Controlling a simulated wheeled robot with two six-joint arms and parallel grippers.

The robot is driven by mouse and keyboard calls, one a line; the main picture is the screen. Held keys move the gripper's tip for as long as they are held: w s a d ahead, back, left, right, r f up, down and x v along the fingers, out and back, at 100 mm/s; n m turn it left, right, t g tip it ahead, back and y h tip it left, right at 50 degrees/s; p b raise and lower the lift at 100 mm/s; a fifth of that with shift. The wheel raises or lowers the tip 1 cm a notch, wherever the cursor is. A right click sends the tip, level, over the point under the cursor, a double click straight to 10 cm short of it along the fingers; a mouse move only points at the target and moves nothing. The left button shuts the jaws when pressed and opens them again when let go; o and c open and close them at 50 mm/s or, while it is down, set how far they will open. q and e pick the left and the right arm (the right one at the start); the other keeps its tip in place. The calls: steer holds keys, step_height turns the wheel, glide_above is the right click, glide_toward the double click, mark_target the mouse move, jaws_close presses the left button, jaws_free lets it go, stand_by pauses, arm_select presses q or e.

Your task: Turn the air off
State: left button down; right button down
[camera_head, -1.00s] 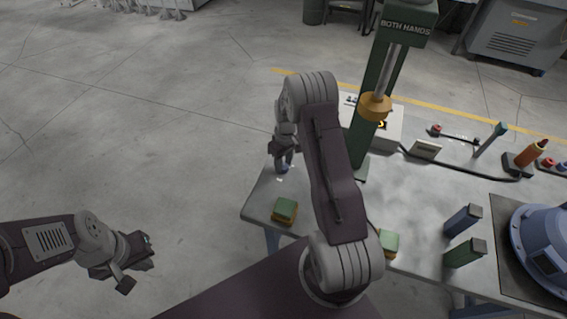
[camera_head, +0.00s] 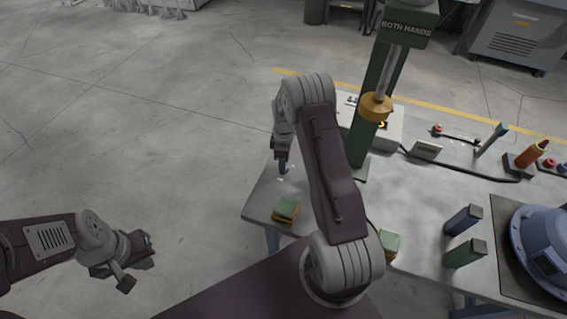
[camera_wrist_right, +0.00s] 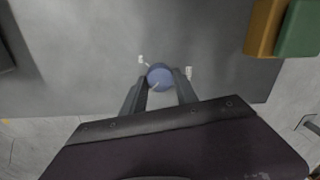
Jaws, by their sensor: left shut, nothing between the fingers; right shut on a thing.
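A round blue knob (camera_wrist_right: 160,77) sits on the grey bench top, with small white marks beside it. A light pointer line shows on its face, toward the lower left in the right wrist view. My right gripper (camera_wrist_right: 161,85) is shut on the knob, one finger on each side. In the head view the right gripper (camera_head: 283,168) points down at the bench's left end and mostly hides the knob. My left gripper (camera_head: 146,249) is shut and empty, off the bench over the floor at lower left.
A green-and-yellow block (camera_head: 285,210) lies near the bench's front left corner, close to my right gripper. A green press column (camera_head: 378,90) marked "BOTH HANDS" stands behind my right arm. A white box (camera_head: 390,130) stands by it. Blue and green uprights stand further right.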

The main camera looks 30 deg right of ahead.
stand_by(0.5)
steer(key=c, duration=0.9)
jaws_free()
steer(key=shift+c, duration=0.2)
steer(key=shift+r, duration=0.15)
step_height(320, 180, up, 9)
steer(key=shift+w+d, duration=0.2)
